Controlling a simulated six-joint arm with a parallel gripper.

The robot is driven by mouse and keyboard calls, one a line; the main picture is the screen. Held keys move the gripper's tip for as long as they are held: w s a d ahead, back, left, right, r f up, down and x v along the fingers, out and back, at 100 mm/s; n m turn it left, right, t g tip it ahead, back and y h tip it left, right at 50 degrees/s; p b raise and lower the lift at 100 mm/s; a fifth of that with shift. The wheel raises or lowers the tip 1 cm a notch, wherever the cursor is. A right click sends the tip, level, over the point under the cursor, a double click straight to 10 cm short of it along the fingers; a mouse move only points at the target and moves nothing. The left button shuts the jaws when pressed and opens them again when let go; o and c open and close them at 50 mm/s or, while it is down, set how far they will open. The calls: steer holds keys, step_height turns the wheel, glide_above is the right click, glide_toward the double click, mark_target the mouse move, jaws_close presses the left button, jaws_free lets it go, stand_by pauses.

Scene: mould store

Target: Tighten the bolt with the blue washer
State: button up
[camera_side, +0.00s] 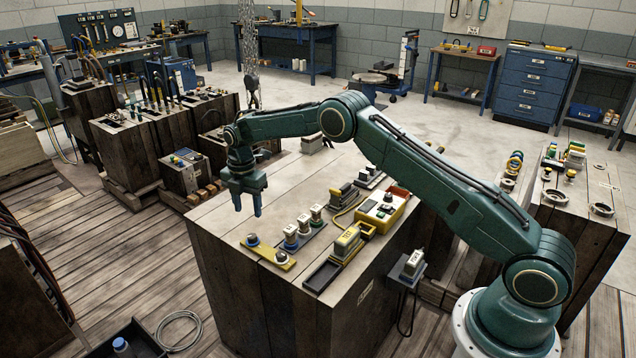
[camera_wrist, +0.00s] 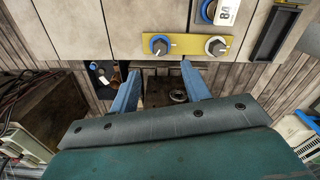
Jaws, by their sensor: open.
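A yellow plate (camera_side: 266,250) lies on the wooden block top near its front left edge and carries two bolts. The bolt with the blue washer (camera_side: 252,240) is at its left end; it also shows in the wrist view (camera_wrist: 158,44). The other bolt (camera_side: 281,258), at the right end, has a pale washer and also shows in the wrist view (camera_wrist: 215,46). My gripper (camera_side: 247,211) is open and empty, with its blue fingers pointing down, above the block and apart from the plate. In the wrist view my fingertips (camera_wrist: 160,68) appear just below the plate, one on each side of the blue-washer bolt.
A blue-grey plate with several upright labelled parts (camera_side: 303,223) stands right behind the yellow plate. A black tray (camera_side: 322,276) and a yellow-black box (camera_side: 347,243) are to the right. A yellow control box (camera_side: 381,212) is farther right. The block top's left is clear.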

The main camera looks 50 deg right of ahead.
mark_target(252, 235)
step_height(252, 235, down, 9)
steer(key=shift+f, duration=0.2)
stand_by(0.3)
steer(key=shift+c, duration=0.2)
steer(key=c, duration=1)
